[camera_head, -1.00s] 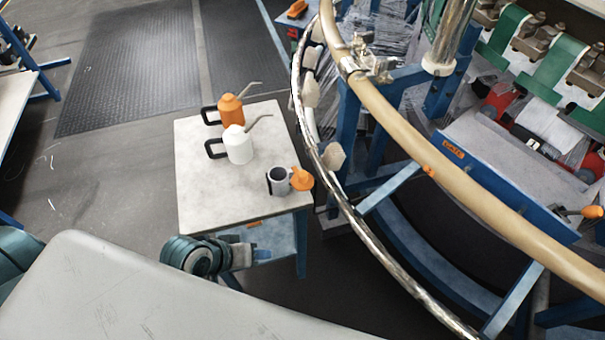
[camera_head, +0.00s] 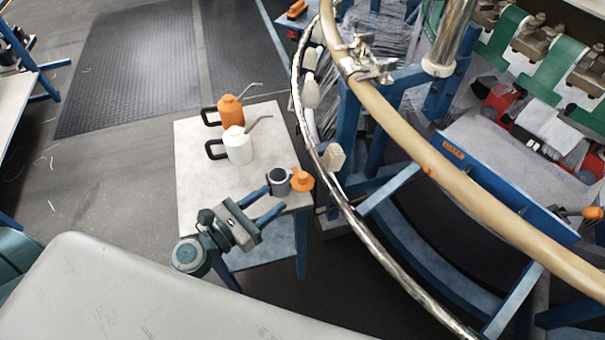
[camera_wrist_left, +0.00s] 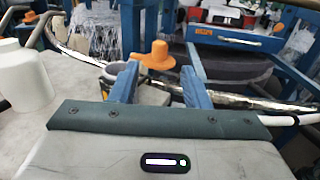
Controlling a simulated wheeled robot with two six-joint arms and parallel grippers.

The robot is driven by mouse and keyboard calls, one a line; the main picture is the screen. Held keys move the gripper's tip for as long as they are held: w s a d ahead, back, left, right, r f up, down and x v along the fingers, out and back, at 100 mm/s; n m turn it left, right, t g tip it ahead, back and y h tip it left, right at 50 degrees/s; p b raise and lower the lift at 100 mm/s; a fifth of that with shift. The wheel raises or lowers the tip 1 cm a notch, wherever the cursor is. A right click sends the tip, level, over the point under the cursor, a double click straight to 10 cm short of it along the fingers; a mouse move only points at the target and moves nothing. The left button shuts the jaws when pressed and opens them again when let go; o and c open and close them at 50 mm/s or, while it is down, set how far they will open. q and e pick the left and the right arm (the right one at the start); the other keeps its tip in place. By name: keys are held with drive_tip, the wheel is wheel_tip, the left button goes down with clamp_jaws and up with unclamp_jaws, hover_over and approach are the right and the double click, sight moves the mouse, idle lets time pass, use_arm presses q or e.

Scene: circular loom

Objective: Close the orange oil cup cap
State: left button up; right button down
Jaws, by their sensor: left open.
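The oil cup (camera_head: 279,182) is a grey cup with a dark open top near the right front corner of the small table. Its orange cap (camera_head: 302,180) stands out at the cup's right side, off the opening. In the left wrist view the orange cap (camera_wrist_left: 157,57) shows beyond the fingers, and the cup (camera_wrist_left: 150,92) is partly hidden behind them. My left gripper (camera_head: 268,202) is open, its two blue fingers pointing at the cup from the front left. I cannot tell whether a finger touches the cup. My right gripper is not in view.
A white oil can (camera_head: 238,146) and an orange oil can (camera_head: 230,112) stand behind on the same table (camera_head: 197,185). The loom's curved metal rim (camera_head: 345,205) passes close to the table's right side. The table's left front part is clear.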

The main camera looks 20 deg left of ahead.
sight(299, 178)
use_arm(q)
drive_tip(key=p+x, duration=0.3)
drive_tip(key=x, duration=0.7)
drive_tip(key=shift+r, duration=0.1)
drive_tip(key=shift+w+d, duration=0.2)
drive_tip(key=shift+w, duration=0.15)
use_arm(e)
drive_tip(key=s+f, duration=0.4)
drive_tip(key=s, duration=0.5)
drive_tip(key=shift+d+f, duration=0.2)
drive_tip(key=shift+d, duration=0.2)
use_arm(q)
clamp_jaws()
